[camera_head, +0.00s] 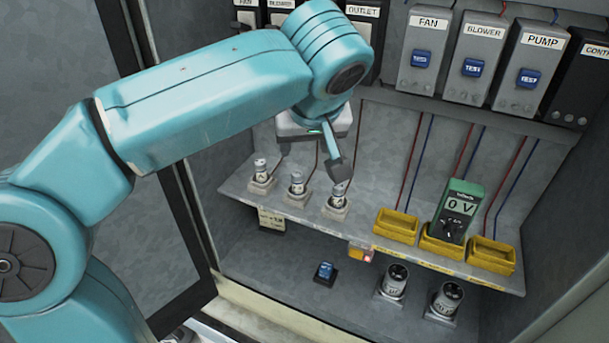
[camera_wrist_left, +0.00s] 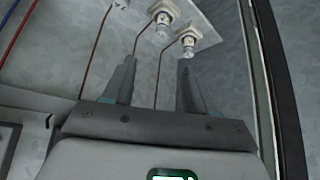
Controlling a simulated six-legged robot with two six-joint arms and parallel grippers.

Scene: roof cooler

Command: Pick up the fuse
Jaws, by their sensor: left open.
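Three small pale fuses stand upright in square sockets on the grey shelf (camera_head: 365,228): a left one (camera_head: 261,170), a middle one (camera_head: 297,184) and a right one (camera_head: 339,196). I cannot tell which one the task means. My left gripper (camera_head: 314,165) is open above and behind this row, one fingertip appearing close to the top of the right fuse. In the left wrist view, its two fingers (camera_wrist_left: 156,65) are apart with nothing between them. Two fuses show past the fingers there, one (camera_wrist_left: 163,25) and another (camera_wrist_left: 187,42). My right gripper is out of view.
Yellow trays (camera_head: 397,226) line the shelf's right part; a green meter (camera_head: 459,211) reading "0 V" stands at the middle one. Below are two larger cylinders (camera_head: 394,282) and a blue button (camera_head: 325,273). Labelled boxes (camera_head: 473,58) hang above. The cabinet door edge is at left.

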